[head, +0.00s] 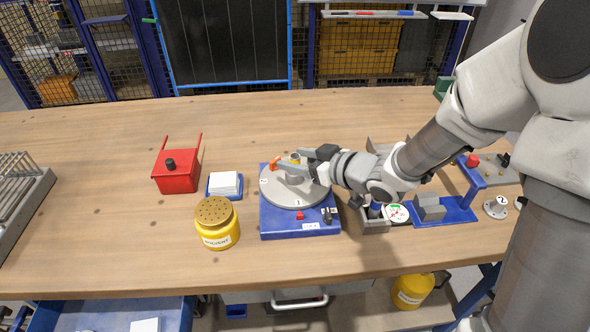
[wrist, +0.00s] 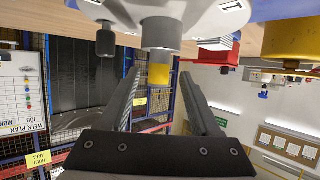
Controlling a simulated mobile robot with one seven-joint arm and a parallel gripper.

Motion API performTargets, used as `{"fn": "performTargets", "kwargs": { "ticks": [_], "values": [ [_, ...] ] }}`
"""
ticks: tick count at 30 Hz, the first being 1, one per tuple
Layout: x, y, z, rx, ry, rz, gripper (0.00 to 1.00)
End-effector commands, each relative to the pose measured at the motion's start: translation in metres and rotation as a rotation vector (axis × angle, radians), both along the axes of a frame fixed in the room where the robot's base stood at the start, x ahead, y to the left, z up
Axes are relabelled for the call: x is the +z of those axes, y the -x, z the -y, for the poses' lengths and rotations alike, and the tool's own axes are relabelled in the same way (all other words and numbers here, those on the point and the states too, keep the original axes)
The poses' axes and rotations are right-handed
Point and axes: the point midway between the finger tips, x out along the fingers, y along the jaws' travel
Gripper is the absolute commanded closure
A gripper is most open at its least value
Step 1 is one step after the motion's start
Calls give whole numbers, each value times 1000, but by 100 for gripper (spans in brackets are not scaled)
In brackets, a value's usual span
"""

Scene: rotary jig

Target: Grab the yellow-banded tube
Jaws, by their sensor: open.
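The yellow-banded tube stands on the round grey disc (head: 283,196) of the blue jig (head: 270,224). In the wrist view its yellow band (wrist: 158,75) shows below a grey cylindrical part, upside down in the picture. My gripper reaches in from the right, over the disc. In the wrist view my gripper (wrist: 160,80) is open, with one finger on each side of the yellow band and a visible gap on both sides.
An orange piece (head: 275,162) is on the disc near the fingertips. A yellow solvent can (head: 217,222), a white-topped block (head: 225,184) and a red bin (head: 177,178) stand to the left. A grey box and blue fixture (head: 458,212) lie right. The left-back table is clear.

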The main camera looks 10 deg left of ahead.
Motion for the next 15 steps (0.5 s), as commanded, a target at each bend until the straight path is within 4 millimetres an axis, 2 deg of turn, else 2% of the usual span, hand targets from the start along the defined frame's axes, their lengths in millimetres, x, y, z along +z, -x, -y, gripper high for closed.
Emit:
{"fn": "performTargets", "kwargs": {
  "ticks": [3, 7, 15],
  "values": [
    [-13, -11, -14, 4, -2, -1, 36],
    [-17, -20, -26, 2, -2, 1, 36],
    [-17, -23, -29, 0, 0, 0, 36]
  ]
}}
